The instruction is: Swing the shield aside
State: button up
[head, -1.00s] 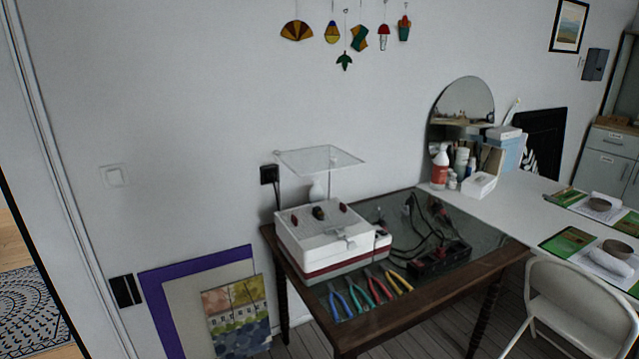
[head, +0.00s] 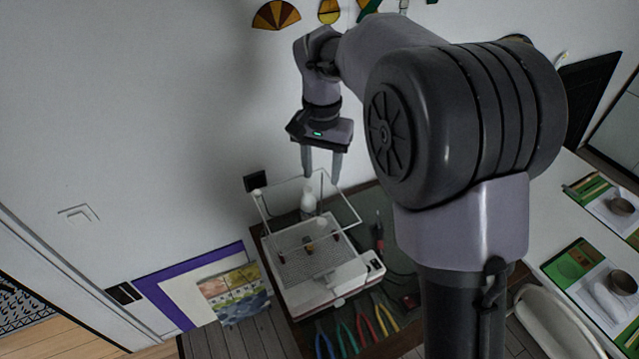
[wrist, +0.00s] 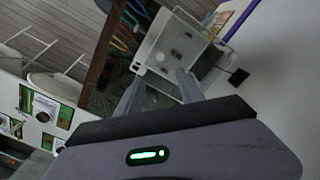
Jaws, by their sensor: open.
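The shield (head: 344,198) is a clear, thin-edged panel over the white grinder (head: 325,283) on the dark wooden table. It also shows in the wrist view (wrist: 207,25), past the fingers. My gripper (head: 322,177) points down just above the shield's far edge, its two fingers spread with nothing between them. In the wrist view my gripper (wrist: 158,78) is also open. I cannot tell whether a fingertip touches the shield. A white bottle (head: 308,199) shows through or behind the panel, and small dark red pieces (head: 309,245) lie on the grinder top.
Several coloured pliers (head: 346,336) lie in front of the grinder. Framed sheets (head: 190,290) lean on the wall at left. Stained-glass pieces (head: 276,14) hang above. Air left of the gripper is clear.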

aim_at(321, 221)
notch_tip(321, 221, down, 17)
jog(key=shift+w+d+r+b, duration=0.1)
jog(key=shift+w+b, duration=0.05)
jog(key=shift+b, duration=0.85)
grip_shut()
dwell(0.5)
